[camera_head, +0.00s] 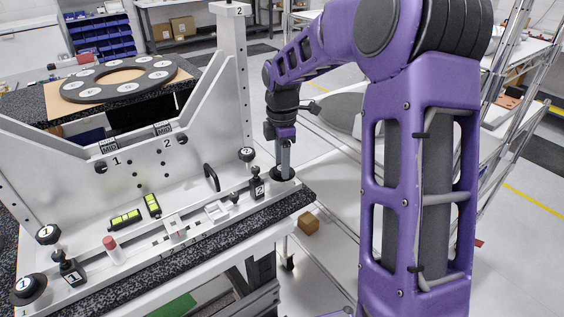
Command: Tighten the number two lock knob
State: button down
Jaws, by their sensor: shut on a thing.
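My gripper (284,168) points straight down at the right end of the white fixture (160,185). Its fingers are shut on a round black knob (284,175), the number two lock knob, of which only the rim shows around the fingers. Its top and any label are hidden by the gripper. The matching black knob marked 1 (29,286) sits at the fixture's left end.
A black-topped knob marked 2 (246,154) and a black clamp marked 2 (257,185) stand close left of my gripper. The tall post (236,80) rises behind them. A red-topped pin (112,248) and two green-yellow levels (125,219) lie left. A small brown box (308,224) sits below.

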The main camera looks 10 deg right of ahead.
jog(key=m, duration=0.3)
jog(key=shift+m+p, duration=0.4)
jog(key=m, duration=0.4)
jog(key=shift+m, duration=0.3)
jog(key=m, duration=0.4)
jog(key=shift+m, duration=0.3)
jog(key=m, duration=0.3)
jog(key=shift+m, duration=0.3)
jog(key=m, duration=0.4)
jog(key=shift+r+m, duration=0.1)
jog(key=shift+m, duration=0.2)
jog(key=m, duration=0.7)
jog(key=shift+w+m, duration=0.1)
jog(key=shift+m, duration=1.8)
